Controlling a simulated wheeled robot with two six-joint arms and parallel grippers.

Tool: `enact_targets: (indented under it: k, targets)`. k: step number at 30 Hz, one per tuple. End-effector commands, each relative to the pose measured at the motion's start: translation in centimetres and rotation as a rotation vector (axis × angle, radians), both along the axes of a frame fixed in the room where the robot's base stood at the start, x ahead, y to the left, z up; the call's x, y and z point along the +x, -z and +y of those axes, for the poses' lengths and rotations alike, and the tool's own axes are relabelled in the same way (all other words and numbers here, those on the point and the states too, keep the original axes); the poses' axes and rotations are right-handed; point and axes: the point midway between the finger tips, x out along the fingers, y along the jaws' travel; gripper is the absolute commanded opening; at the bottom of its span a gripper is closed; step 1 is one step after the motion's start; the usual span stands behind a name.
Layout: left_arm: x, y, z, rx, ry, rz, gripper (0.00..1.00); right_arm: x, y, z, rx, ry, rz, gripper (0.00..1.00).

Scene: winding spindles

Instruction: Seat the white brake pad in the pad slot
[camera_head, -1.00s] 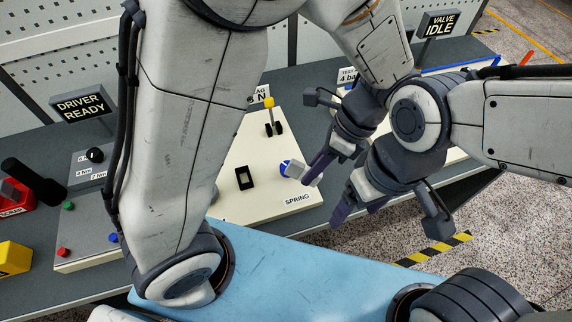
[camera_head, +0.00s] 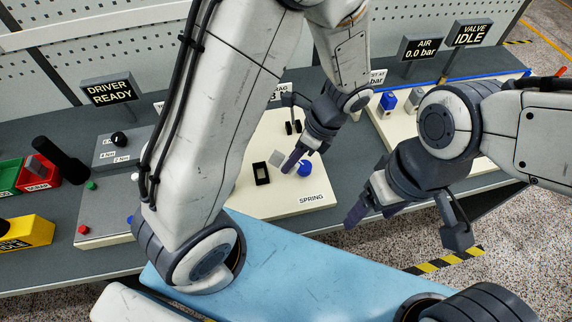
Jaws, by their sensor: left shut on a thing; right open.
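The white brake pad (camera_head: 276,158) is a small pale block at the fingertips of my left gripper (camera_head: 287,162). That gripper is shut on it. The pad is just above and to the right of a black rectangular frame (camera_head: 261,173), apparently the pad slot, on the cream panel marked SPRING (camera_head: 282,205). Whether the pad touches the panel cannot be told. My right gripper (camera_head: 364,205) is open and empty, to the right of the panel's front corner.
A blue knob (camera_head: 304,168) stands right beside my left fingers. A second cream panel (camera_head: 395,132) with a blue part (camera_head: 388,101) lies to the right. Red (camera_head: 40,172) and yellow (camera_head: 25,233) bins are at the left.

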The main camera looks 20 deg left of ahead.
Motion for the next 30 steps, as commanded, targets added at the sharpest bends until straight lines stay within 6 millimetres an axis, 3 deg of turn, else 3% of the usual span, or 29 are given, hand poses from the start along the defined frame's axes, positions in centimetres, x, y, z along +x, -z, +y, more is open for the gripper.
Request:
enact_targets:
  k: [5,15,28,29,30]
  targets:
    - [0.4,0.9,1.3,0.001,0.000,0.002,0.00,0.0,-0.2,0.0,0.000,0.000,0.000,0.77]
    - [0.4,4.3,1.3,0.000,0.001,0.002,0.00,0.0,-1.2,0.0,0.000,0.000,0.000,0.77]
    - [0.5,5.0,1.3,0.000,0.001,-0.001,0.00,0.0,-0.8,0.0,0.000,0.000,0.000,0.77]
    - [0.5,4.9,1.2,0.000,0.002,-0.001,0.26,0.0,-0.9,0.0,0.000,0.000,0.000,0.77]
    - [0.5,4.9,1.2,0.000,0.002,-0.001,0.42,0.0,-0.9,0.0,0.000,0.000,0.000,0.77]
